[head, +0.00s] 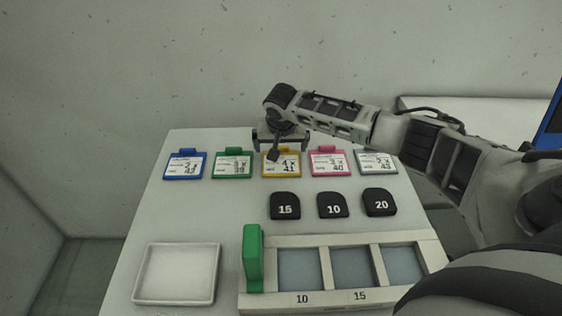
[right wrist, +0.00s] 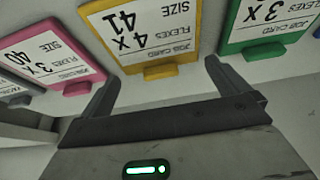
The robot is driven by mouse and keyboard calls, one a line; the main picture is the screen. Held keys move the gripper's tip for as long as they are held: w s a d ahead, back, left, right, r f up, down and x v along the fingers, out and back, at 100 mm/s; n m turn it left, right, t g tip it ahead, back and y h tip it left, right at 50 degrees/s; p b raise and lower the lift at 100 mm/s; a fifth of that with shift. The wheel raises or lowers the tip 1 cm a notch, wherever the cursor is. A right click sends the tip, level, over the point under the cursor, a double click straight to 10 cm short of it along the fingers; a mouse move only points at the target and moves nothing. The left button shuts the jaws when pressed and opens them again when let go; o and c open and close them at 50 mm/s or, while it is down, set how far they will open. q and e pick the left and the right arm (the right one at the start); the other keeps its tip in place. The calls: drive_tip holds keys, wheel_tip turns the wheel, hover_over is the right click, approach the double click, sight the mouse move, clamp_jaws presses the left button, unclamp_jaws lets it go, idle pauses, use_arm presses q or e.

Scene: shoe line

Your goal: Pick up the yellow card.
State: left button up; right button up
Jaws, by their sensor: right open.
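The yellow card (head: 281,166) lies on the table in the middle of a row of cards, with its tab at the far edge. Its printed face reads "4 x" and "41" in the right wrist view (right wrist: 140,30). My right gripper (head: 280,145) is over the far edge of this card in the head view. In the right wrist view its two fingers (right wrist: 160,82) are spread apart, one on each side of the yellow tab, with nothing between them that I can see held. My left gripper is not in view.
Blue (head: 185,166), green (head: 232,165), pink (head: 330,163) and grey (head: 376,162) cards flank it. Black tiles marked 15 (head: 285,206), 10 (head: 333,205) and 20 (head: 380,203) lie nearer. A white tray (head: 140,298) and a slotted rack (head: 320,297) with a green block (head: 253,258) stand in front.

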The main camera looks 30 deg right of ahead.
drive_tip(key=shift+w+d+f, duration=0.15)
drive_tip(key=shift+w+f, duration=0.05)
drive_tip(key=shift+f, duration=0.35)
drive_tip(key=c, duration=0.8)
drive_tip(key=shift+r, duration=0.15)
